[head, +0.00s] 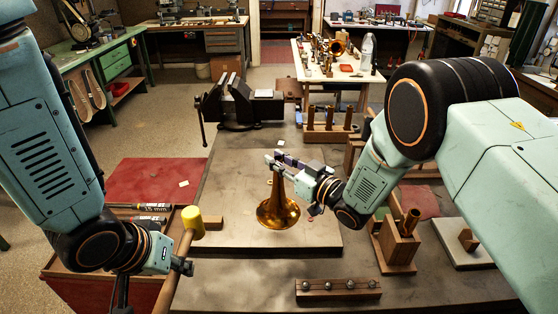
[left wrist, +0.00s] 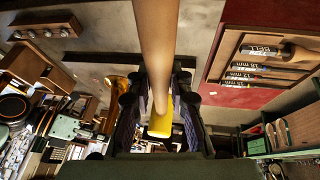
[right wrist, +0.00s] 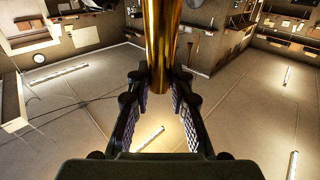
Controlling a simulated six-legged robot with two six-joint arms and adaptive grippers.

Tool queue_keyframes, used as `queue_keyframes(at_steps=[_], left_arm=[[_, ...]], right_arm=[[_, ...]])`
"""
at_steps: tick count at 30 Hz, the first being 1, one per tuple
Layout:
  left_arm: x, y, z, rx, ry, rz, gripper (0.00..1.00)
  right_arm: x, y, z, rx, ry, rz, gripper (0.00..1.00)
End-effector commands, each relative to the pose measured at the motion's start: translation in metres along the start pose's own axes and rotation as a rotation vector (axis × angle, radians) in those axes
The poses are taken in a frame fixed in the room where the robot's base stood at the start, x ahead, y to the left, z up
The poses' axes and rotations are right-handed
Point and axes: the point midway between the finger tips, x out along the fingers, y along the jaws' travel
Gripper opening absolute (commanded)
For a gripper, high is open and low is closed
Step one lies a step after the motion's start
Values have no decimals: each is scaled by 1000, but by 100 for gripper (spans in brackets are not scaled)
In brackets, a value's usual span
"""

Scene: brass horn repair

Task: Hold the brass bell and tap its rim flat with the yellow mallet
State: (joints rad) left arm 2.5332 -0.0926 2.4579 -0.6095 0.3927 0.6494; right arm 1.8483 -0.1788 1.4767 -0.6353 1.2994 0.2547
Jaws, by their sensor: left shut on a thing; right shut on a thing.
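The brass bell (head: 278,207) stands flared rim down on a pale board (head: 225,232), its narrow tube pointing up. My right gripper (head: 277,162) is shut on the upper tube; the right wrist view shows the brass tube (right wrist: 161,40) between its fingers. The yellow mallet (head: 192,222) is to the left of the bell, apart from it, its wooden handle slanting down. My left gripper (head: 183,265) is shut on the handle; the left wrist view shows the handle and yellow head (left wrist: 162,118) running between its fingers. The far side of the rim is hidden.
A black vise (head: 238,100) stands behind the board. A wooden strip with several steel balls (head: 338,289) lies in front. A wooden block holding a brass tube (head: 398,240) is at right. A tool tray on red cloth (head: 150,180) is at left.

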Motion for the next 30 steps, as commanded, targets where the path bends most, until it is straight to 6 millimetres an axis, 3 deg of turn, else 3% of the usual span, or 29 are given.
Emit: queue_keyframes(at_steps=[22,27,30], left_arm=[[1,0,2,-1,1,0,0],[10,-2,18,-4,-2,-2,0],[25,0,15,19,-1,8,0]], right_arm=[[0,0,1,1,-2,0,0],[0,0,1,1,-2,-1,0],[0,0,1,1,-2,-1,0]])
